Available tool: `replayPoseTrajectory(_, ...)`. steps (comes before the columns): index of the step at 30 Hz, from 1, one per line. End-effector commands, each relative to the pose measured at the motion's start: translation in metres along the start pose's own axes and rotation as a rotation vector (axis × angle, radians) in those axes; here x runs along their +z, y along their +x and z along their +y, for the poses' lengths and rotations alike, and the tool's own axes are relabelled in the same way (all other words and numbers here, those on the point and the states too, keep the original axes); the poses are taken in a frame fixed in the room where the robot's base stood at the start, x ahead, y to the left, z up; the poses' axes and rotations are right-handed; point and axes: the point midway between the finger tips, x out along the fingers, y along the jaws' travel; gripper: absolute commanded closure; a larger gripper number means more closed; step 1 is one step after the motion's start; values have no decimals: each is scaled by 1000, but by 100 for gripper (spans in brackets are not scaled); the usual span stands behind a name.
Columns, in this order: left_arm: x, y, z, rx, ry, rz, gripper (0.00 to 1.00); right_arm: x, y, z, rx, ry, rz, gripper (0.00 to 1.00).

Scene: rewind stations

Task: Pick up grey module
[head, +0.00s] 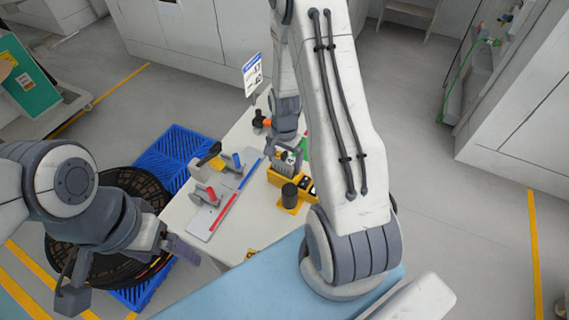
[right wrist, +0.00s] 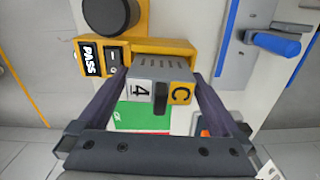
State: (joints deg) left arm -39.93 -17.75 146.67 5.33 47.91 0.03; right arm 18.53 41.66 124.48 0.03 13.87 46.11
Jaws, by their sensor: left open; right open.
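The grey module (right wrist: 146,88), with a "4" on its face and a yellow "C" patch beside it, sits at the yellow station (right wrist: 165,47) in the right wrist view. In the head view my right gripper (head: 286,152) is over the yellow station (head: 289,207) and partly hides the module.
The station carries a black cylinder (right wrist: 110,14) and a PASS label (right wrist: 89,57). A green panel (right wrist: 135,117) lies below the module. A grey plate with red and blue handles (head: 222,198) stands left on the white table. A blue pallet (head: 178,146) and black basket (head: 125,183) are further left.

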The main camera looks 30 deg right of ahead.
Motion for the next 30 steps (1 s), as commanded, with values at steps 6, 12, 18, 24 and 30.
replayPoseTrajectory(6, 0, 0, 0, 0, 0, 0, 7, 0, 0, 0, -1, -1, 1, 4)
replayPoseTrajectory(12, 0, 0, 0, 0, 0, 0, 7, 0, 0, -1, 0, -1, 0, 78)
replayPoseTrajectory(18, 0, 0, 0, 0, 0, 0, 7, 0, 0, -1, -1, -1, 1, 88)
replayPoseTrajectory(24, 0, 2, 0, 0, 0, 0, 7, 0, -7, -1, -2, -1, 2, 88)
replayPoseTrajectory(30, 0, 8, -1, 0, 0, 0, 7, -1, -29, -1, -4, -1, 4, 88)
